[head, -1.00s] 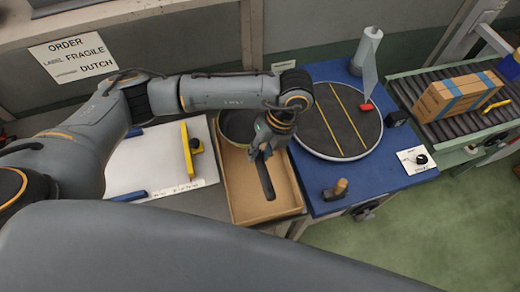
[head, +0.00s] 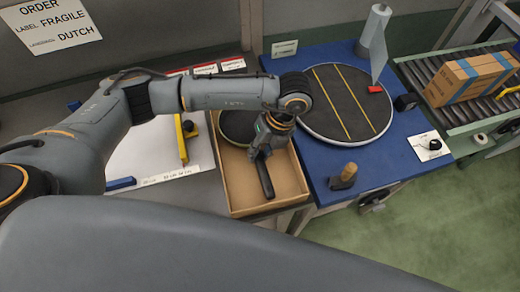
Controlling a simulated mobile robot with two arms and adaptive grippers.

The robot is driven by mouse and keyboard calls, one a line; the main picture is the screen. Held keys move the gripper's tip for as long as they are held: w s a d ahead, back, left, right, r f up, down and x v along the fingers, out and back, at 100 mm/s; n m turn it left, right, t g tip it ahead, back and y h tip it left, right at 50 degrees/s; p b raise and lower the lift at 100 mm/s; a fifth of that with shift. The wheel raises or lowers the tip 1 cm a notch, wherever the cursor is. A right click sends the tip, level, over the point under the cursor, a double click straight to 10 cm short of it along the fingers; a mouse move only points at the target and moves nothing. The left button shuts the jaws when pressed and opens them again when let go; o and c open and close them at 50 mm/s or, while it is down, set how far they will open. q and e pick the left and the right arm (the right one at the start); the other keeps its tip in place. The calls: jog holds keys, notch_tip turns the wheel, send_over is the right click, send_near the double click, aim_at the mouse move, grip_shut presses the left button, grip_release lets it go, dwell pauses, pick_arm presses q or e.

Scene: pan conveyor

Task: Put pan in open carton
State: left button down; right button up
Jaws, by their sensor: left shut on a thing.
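The dark round pan (head: 236,127) is in the head view at the far end of the open cardboard carton (head: 234,198), partly hidden by my left arm. Its black handle (head: 265,182) points toward the carton's near side. My left gripper (head: 260,153) is over the carton and shut on the pan's handle. The pan lies within the carton's outline; I cannot tell whether it rests on the bottom. My right gripper is not in view.
Right of the carton, a blue table (head: 318,180) bears a round turntable (head: 375,110) with yellow lines and a wooden-handled stamp (head: 344,177). A taped box (head: 470,78) stands on the roller conveyor (head: 470,113). A white board (head: 150,150) lies to the left.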

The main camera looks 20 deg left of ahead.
pick_arm(q)
jog(key=shift+f+b, duration=0.45)
jog(key=shift+f, duration=0.1)
dwell(0.4)
jog(key=c, duration=1.1)
grip_release()
jog(key=shift+o, duration=0.2)
jog(key=v, duration=1.2)
